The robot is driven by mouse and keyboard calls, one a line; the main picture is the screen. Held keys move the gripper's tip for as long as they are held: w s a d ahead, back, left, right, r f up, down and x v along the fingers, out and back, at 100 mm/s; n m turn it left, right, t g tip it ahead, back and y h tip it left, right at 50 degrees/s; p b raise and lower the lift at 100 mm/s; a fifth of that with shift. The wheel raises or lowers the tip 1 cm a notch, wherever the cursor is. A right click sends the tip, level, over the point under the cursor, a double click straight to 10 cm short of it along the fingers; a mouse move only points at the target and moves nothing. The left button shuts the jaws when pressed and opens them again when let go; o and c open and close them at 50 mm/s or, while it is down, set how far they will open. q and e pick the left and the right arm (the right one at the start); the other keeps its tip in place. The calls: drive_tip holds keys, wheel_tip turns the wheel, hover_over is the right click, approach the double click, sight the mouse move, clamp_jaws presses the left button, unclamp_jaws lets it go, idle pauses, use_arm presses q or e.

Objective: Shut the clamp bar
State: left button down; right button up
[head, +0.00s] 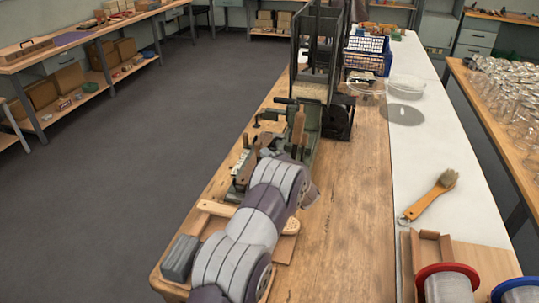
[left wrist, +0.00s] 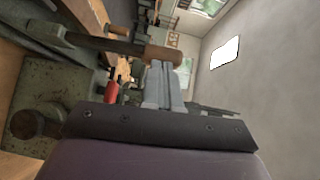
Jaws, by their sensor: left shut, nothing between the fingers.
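The clamp bar (left wrist: 100,43) shows in the left wrist view as a dark metal bar with a round brown wooden grip (left wrist: 163,56) at its end. This view is turned on its side, and the bar appears to stand up from the green machine (left wrist: 45,95). My left gripper (left wrist: 160,68) is shut and empty, its fingertips right by the wooden grip; I cannot tell whether they touch. In the head view the green machine (head: 314,150) stands on the wooden bench, and my left arm covers its near part. My right gripper is not in view.
A wooden brush body (head: 290,222) lies partly behind my arm. A grey block (head: 180,258) sits at the bench's near left edge. A finished brush (head: 432,195) lies on the white strip, with a cardboard tray (head: 430,245) nearer. Bare bench (head: 350,210) lies right of my arm.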

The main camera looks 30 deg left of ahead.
use_arm(q)
drive_tip(key=s+a+f+n+h+b, duration=0.1)
drive_tip(key=a+f+n+h+b, duration=0.2)
drive_tip(key=a, duration=0.4)
drive_tip(key=s+a+f+n+g+h+b, duration=0.1)
drive_tip(key=s+a+f+n+h+b, duration=0.1)
drive_tip(key=a+f+n+h+b, duration=0.2)
drive_tip(key=a+f+h+b, duration=0.1)
drive_tip(key=a+h, duration=0.2)
drive_tip(key=shift+s+a+h, duration=0.25)
drive_tip(key=shift+s+h, duration=0.05)
drive_tip(key=shift+h, duration=0.1)
idle(0.4)
drive_tip(key=shift+f, duration=0.1)
